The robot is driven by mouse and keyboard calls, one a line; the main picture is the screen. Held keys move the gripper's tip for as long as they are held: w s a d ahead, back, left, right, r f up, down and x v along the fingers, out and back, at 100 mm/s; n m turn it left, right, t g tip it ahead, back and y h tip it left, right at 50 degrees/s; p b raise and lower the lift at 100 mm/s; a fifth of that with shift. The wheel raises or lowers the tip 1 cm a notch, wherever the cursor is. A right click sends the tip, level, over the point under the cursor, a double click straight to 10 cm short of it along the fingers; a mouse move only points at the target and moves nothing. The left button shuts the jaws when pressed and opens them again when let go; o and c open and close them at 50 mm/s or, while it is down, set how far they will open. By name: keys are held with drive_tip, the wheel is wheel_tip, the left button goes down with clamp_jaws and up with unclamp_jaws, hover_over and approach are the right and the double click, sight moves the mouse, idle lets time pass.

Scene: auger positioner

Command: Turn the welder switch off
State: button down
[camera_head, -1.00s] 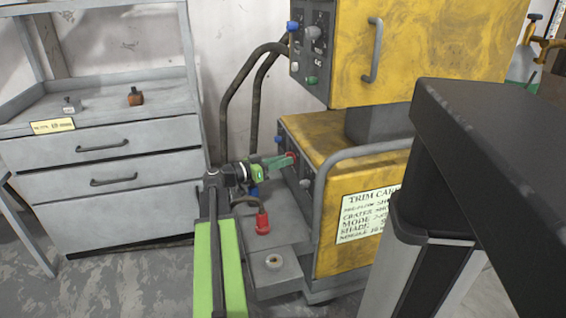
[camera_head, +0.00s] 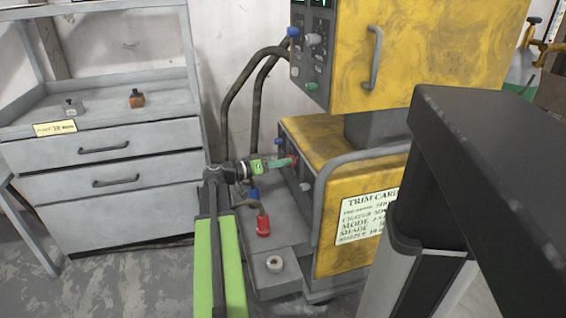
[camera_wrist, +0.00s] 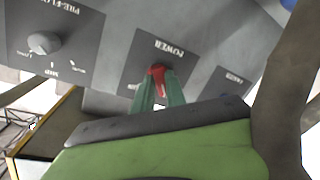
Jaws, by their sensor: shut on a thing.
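The welder is a yellow two-part cabinet (camera_head: 345,150) with grey control panels. Its red power switch (camera_wrist: 158,74) sits on a dark plate labelled POWER in the wrist view. The switch's red edge also shows at the lower panel in the head view (camera_head: 294,160). My gripper (camera_wrist: 160,83) has its two green fingers shut on the red switch, one on each side. In the head view my gripper (camera_head: 285,162) reaches the lower panel from the left. The fingers hide part of the switch, and I cannot read an on or off mark.
A grey PRE-FLOW knob (camera_wrist: 43,43) is left of the switch. A red-capped part (camera_head: 263,225) stands on the grey ledge below my gripper. A grey drawer cabinet (camera_head: 120,185) is at left. Dark cables (camera_head: 245,90) run behind.

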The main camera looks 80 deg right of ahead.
drive_tip(key=shift+s+r+n, duration=0.1)
drive_tip(key=shift+s+n, duration=0.1)
drive_tip(key=shift+n, duration=0.5)
drive_tip(key=c, duration=1.4)
unclamp_jaws()
drive_tip(key=shift+y, duration=0.3)
drive_tip(key=shift+o, duration=0.2)
drive_tip(key=shift+w, duration=0.15)
drive_tip(key=p+v, duration=0.2)
drive_tip(key=v, duration=1.5)
drive_tip(key=shift+a, duration=0.2)
drive_tip(key=shift+w+r+p, duration=0.1)
drive_tip(key=shift+p, duration=0.2)
